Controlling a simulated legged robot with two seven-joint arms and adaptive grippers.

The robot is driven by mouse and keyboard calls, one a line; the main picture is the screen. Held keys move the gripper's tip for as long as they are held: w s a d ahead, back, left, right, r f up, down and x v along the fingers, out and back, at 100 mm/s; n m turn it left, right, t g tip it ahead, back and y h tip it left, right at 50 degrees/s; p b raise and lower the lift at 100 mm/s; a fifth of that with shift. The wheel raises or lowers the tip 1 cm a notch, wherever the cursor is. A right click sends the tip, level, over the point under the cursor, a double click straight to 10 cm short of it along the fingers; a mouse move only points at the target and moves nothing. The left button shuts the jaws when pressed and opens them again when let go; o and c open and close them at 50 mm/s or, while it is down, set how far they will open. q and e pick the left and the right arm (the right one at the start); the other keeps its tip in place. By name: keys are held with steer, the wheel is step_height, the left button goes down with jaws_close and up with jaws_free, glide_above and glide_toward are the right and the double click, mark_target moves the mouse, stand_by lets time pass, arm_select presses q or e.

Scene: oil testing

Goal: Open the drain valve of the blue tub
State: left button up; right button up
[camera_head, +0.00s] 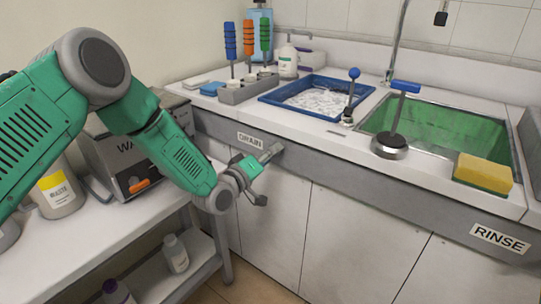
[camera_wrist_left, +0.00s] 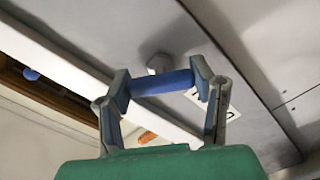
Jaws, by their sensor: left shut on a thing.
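The blue tub (camera_head: 292,108) is set into the white counter, with clear or white contents inside. A label reading DRAIN (camera_head: 250,139) is on the grey counter front below it. My left gripper (camera_head: 266,174) is at that front, just below the label. In the left wrist view, my left gripper (camera_wrist_left: 163,80) is shut on a blue bar-shaped valve handle (camera_wrist_left: 160,83), with one finger at each end. In the head view the handle is hidden by the gripper. My right gripper is not in view.
A blue-knobbed lever (camera_head: 352,92) stands beside the tub. A green-lined sink (camera_head: 440,130) with a yellow sponge (camera_head: 484,171) is at the right. A grey machine (camera_head: 112,160) and a bottle (camera_head: 58,192) stand on the left table, near my left arm.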

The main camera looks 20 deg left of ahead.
arm_select(q)
steer(key=n, duration=0.2)
steer(key=n+b, duration=0.1)
steer(key=shift+w+a+r+n, duration=0.15)
steer(key=shift+a+n, duration=0.1)
steer(key=shift+n, duration=0.15)
steer(key=shift+n+b, duration=0.6)
steer(key=shift+n, duration=1.1)
steer(key=shift+c, duration=0.2)
steer(key=shift+o, duration=0.2)
steer(key=shift+c, duration=0.2)
steer(key=o, duration=1.1)
steer(key=shift+o, duration=0.5)
steer(key=shift+f, duration=0.25)
